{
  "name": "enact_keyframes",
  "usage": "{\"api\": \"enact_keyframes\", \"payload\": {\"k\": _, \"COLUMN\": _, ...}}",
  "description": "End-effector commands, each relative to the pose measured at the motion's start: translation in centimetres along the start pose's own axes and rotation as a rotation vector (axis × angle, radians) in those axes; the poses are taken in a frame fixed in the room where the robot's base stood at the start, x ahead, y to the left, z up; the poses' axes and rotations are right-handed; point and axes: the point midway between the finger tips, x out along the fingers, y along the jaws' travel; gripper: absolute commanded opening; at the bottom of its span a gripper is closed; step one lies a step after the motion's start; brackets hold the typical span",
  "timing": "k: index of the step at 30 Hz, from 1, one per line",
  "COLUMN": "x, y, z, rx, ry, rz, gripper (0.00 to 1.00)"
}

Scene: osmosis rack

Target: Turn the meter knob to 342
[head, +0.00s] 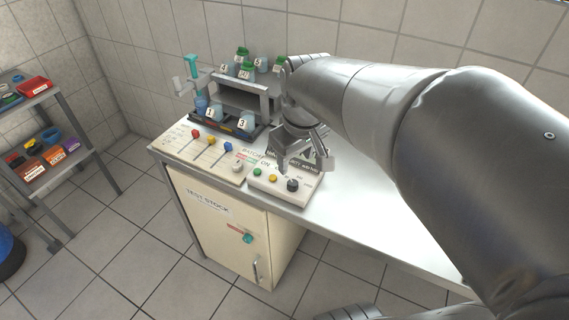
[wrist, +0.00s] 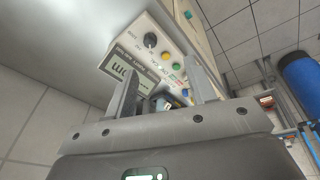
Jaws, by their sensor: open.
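The meter is a pale box (head: 267,183) on the front of the bench, with green and yellow buttons and a round black knob (head: 292,184) at its right end. In the wrist view the black knob (wrist: 150,40) shows near the top, beside a grey display (wrist: 127,72) whose digits are upside down and not clearly legible. My gripper (head: 304,165) is open and empty above the box, pointing down. In the wrist view its fingers (wrist: 163,88) are apart, with the knob beyond them and not between them. In the head view my gripper hides most of the display.
A panel with red, yellow and blue levers (head: 212,150) and a white knob (head: 237,166) adjoins the box on the left. Behind stands a rack (head: 245,100) with numbered bottles. The bench top to the right (head: 350,205) is clear. A shelf of coloured bins (head: 45,150) stands far left.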

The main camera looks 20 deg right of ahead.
Motion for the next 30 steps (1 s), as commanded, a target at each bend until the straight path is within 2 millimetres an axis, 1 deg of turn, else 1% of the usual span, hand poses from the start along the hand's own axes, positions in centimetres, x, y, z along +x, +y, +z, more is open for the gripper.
{"api": "enact_keyframes", "payload": {"k": 1, "x": 1.0, "y": 0.6, "z": -0.9, "rx": -0.033, "ry": -0.030, "rz": -0.012, "gripper": 0.50}}
{"api": "enact_keyframes", "payload": {"k": 6, "x": 4.0, "y": 2.3, "z": -3.2, "rx": -0.162, "ry": -0.113, "rz": -0.057, "gripper": 0.50}}
{"api": "enact_keyframes", "payload": {"k": 12, "x": 7.1, "y": 3.8, "z": -5.0, "rx": -0.275, "ry": -0.176, "rz": -0.106, "gripper": 0.50}}
{"api": "enact_keyframes", "payload": {"k": 17, "x": 8.3, "y": 4.2, "z": -5.6, "rx": -0.315, "ry": -0.195, "rz": -0.125, "gripper": 0.50}}
{"api": "enact_keyframes", "payload": {"k": 22, "x": 9.6, "y": 4.2, "z": -5.3, "rx": -0.321, "ry": -0.200, "rz": -0.129, "gripper": 0.50}}
{"api": "enact_keyframes", "payload": {"k": 26, "x": 11.8, "y": 3.9, "z": -4.8, "rx": -0.320, "ry": -0.201, "rz": -0.129, "gripper": 0.50}}
{"api": "enact_keyframes", "payload": {"k": 30, "x": 14.5, "y": 3.6, "z": -4.2, "rx": -0.320, "ry": -0.202, "rz": -0.130, "gripper": 0.50}}
